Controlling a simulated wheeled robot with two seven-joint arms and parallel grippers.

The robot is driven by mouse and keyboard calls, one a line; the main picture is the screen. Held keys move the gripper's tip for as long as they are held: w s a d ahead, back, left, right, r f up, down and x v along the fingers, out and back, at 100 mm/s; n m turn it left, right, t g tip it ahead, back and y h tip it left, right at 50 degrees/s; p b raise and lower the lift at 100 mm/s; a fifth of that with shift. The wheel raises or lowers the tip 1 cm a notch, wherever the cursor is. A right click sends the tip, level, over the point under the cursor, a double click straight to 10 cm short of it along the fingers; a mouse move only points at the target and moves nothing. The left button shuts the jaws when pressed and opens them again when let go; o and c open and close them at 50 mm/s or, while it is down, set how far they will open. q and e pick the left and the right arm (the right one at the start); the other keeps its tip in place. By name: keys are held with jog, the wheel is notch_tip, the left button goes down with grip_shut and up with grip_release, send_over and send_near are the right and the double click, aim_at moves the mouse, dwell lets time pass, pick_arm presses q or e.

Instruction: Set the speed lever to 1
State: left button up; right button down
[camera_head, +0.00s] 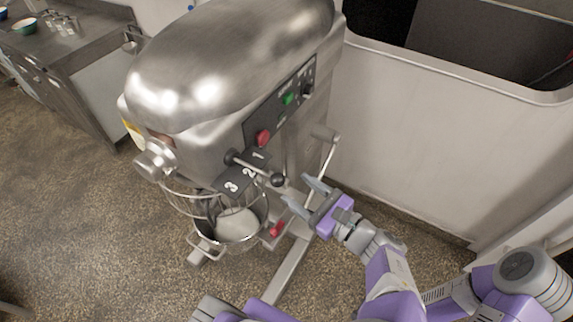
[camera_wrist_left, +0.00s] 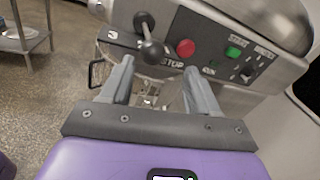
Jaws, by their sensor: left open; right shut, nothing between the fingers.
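In the head view the rod passes between 1 and 2, near the 2; the exact setting is hard to tell. My left gripper (camera_head: 295,188) is open, its fingertips close to the knob and pointing at it. In the left wrist view the knob is ahead of the gap between the fingers (camera_wrist_left: 159,66), toward the left finger, apparently untouched. My right gripper is out of view.
The steel mixer (camera_head: 215,60) carries a red stop button (camera_head: 263,137) and a green button (camera_head: 288,99) above the lever. A wire guard and bowl (camera_head: 238,228) sit below. A crank handle (camera_head: 331,150) stands just beyond my gripper. A white wall (camera_head: 430,140) lies to the right.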

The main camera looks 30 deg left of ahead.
aim_at(283, 184)
pick_arm(q)
jog(key=a, duration=0.2)
jog(key=shift+s+a+r, duration=0.15)
jog(key=shift+s+a, duration=0.2)
jog(key=shift+s, duration=0.05)
jog(key=x, duration=0.4)
jog(key=shift+w+b, duration=0.2)
jog(key=shift+b, duration=0.1)
jog(key=shift+s, duration=0.1)
grip_shut()
